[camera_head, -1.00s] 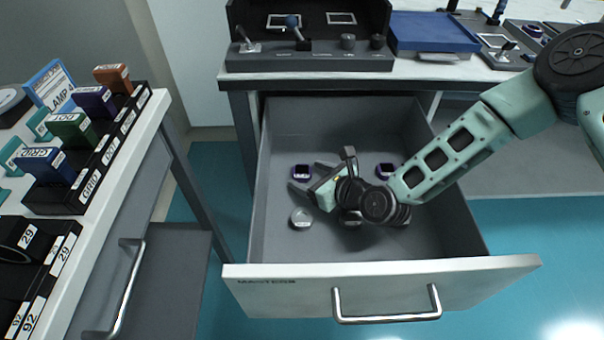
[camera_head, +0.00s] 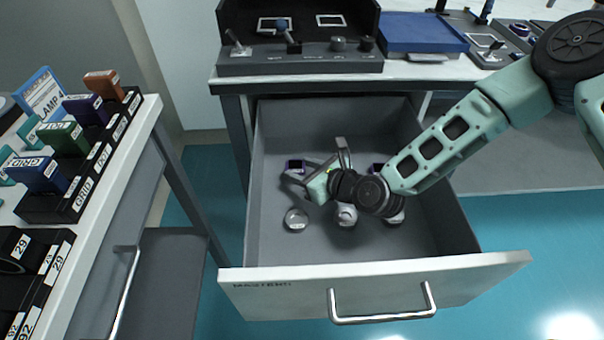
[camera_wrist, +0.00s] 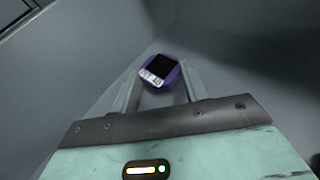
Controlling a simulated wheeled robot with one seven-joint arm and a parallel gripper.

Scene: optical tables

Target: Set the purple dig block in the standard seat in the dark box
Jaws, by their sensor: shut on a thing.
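A purple block (camera_wrist: 161,70) with a dark square face and a white label shows in the wrist view, between the ends of my two fingers. My gripper (camera_wrist: 162,84) is shut on it. In the head view this purple block (camera_head: 296,165) is at my fingertips, inside the open drawer toward its left side. Its label is too small to read surely. An open dark box (camera_head: 310,18) with white-framed recesses stands on the bench behind the drawer. Another purple piece (camera_head: 376,168) lies in the drawer to the right, partly hidden by my arm.
Round silver pieces (camera_head: 296,219) lie on the drawer floor. The drawer walls and white front (camera_head: 375,283) surround my gripper. A blue case (camera_head: 424,32) sits right of the dark box. A black rack (camera_head: 60,207) of coloured labelled blocks stands on the left table.

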